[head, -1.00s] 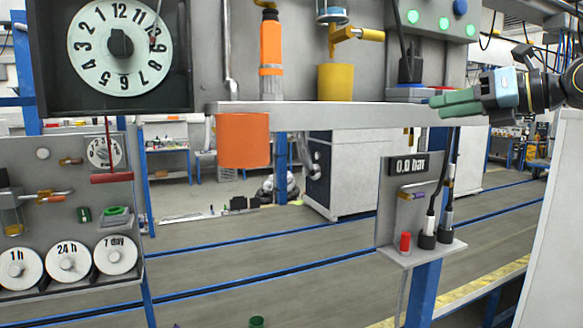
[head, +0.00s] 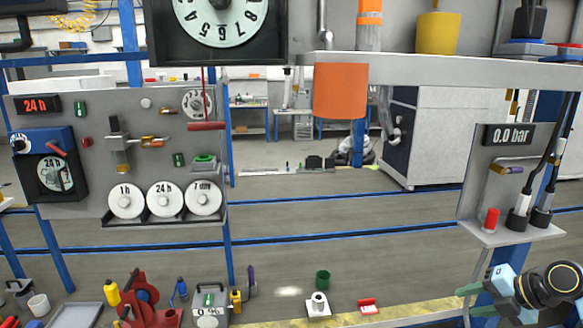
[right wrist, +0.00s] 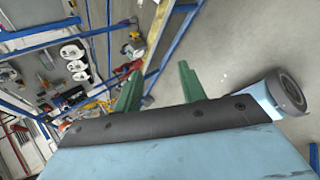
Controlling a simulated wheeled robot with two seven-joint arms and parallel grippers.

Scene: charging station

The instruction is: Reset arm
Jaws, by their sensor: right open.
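My right gripper (head: 478,298) shows at the lower right of the head view, with green fingers pointing left and a light blue body. In the right wrist view its two green fingers (right wrist: 157,88) stand apart with nothing between them, so it is open and empty. It is low, below the small shelf of the 0.0 bar panel (head: 508,150). My left gripper is in neither view.
A grey shelf (head: 430,70) with a yellow cup (head: 438,33) crosses the upper right. A board with dials (head: 90,105) stands at left. Tools, including a red machine (head: 140,295), lie along the bottom left. The middle floor (head: 330,215) is open.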

